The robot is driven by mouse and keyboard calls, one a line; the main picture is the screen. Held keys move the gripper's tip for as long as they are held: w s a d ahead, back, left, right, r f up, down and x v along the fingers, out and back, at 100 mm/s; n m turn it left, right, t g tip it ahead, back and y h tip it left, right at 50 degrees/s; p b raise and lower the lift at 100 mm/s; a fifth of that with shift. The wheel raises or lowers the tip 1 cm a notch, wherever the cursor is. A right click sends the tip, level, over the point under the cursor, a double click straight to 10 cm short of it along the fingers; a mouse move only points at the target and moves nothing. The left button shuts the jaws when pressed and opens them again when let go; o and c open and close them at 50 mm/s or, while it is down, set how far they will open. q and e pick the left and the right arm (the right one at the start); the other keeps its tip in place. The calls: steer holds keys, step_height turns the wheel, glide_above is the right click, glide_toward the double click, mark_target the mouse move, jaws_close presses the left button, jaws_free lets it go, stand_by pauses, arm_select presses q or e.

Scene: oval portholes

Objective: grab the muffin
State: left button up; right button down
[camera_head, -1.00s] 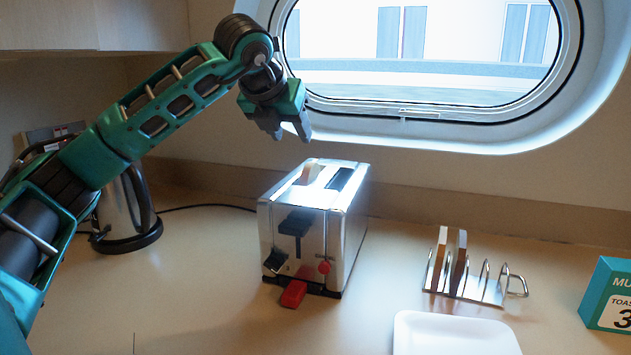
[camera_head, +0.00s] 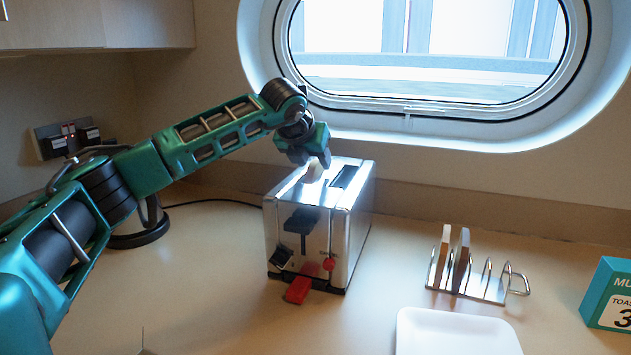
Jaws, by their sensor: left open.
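A chrome toaster (camera_head: 345,235) stands on the counter below the window. A tan piece that looks like the muffin (camera_head: 313,172) sticks up a little from its left slot. My left gripper (camera_head: 311,162) is open, pointing down right over that slot with its fingertips at the piece. The fingers partly hide the piece, and I cannot tell whether they touch it. The right slot (camera_head: 346,176) looks dark and empty. My right gripper is not in view.
A metal rack (camera_head: 483,285) holding two toast slices (camera_head: 453,262) stands right of the toaster. A white plate (camera_head: 455,333) lies in front, and a teal box (camera_head: 610,292) is at the right edge. A red tab (camera_head: 298,290) is at the toaster's front. Counter between toaster and rack is clear.

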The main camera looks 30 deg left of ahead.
arm_select(q)
steer(key=shift+c, duration=0.2)
jaws_close()
stand_by(0.4)
